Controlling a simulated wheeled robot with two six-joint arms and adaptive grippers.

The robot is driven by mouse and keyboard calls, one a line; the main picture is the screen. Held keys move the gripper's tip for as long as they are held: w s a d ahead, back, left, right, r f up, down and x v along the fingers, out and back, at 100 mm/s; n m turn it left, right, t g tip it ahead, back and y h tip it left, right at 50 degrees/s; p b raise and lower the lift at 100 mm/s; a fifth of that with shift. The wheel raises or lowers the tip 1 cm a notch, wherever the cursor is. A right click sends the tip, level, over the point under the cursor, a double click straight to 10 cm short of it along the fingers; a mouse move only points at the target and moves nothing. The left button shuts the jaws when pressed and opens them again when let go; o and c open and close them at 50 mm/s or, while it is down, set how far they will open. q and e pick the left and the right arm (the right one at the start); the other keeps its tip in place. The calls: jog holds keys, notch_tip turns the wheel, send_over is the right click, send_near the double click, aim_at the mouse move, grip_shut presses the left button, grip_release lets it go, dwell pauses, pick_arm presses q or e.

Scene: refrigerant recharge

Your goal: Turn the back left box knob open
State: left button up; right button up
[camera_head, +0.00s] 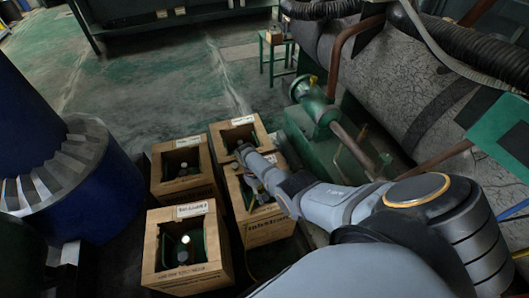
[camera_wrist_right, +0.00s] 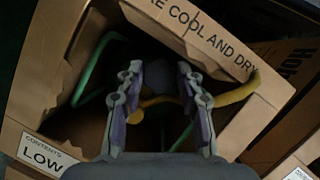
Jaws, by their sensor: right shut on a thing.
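Several open-topped cardboard boxes stand grouped on the floor in the head view, each with a cylinder top inside. The back left box (camera_head: 158,160) shows a dark valve top in its opening. My right gripper (camera_head: 258,192) is down in the opening of another box (camera_head: 268,230), right of it. In the right wrist view my right gripper (camera_wrist_right: 160,78) is shut on a dark round knob (camera_wrist_right: 155,75). A yellow hose (camera_wrist_right: 238,92) and green bars (camera_wrist_right: 92,68) lie around it inside the box. The knob's underside is hidden. My left gripper is not seen.
A front left box (camera_head: 150,255) and a box at the back (camera_head: 216,142) flank the gripped one. A green pump (camera_head: 318,115) and a large grey tank (camera_head: 400,80) stand to the right. A blue cylinder (camera_head: 90,190) stands left. Open floor (camera_head: 150,80) lies behind.

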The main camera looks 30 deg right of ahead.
jog(key=shift+a+r+n+h+p, duration=0.15)
jog(key=shift+n+p, duration=0.1)
jog(key=shift+n, duration=0.25)
jog(key=shift+d+r+n+h+p, duration=0.1)
jog(key=shift+n+h+p, duration=0.1)
jog(key=shift+n, duration=0.3)
jog(key=n+t+h+p, duration=0.1)
jog(key=n+p, duration=0.1)
jog(key=n, duration=0.1)
jog(key=n+t+h+p, duration=0.1)
jog(key=n+p, duration=0.1)
jog(key=n, duration=0.1)
jog(key=shift+a+n, duration=0.15)
jog(key=shift+n, duration=0.25)
jog(key=shift+s+f+n+t+p, duration=0.1)
jog(key=shift+n+t+p, duration=0.2)
jog(key=shift+n+p, duration=0.25)
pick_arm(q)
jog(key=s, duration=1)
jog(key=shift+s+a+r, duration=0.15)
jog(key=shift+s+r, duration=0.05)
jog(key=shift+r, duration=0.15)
pick_arm(e)
jog(key=shift+n, duration=0.55)
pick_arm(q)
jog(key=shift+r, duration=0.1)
pick_arm(e)
jog(key=shift+f, duration=0.1)
jog(key=o, duration=0.9)
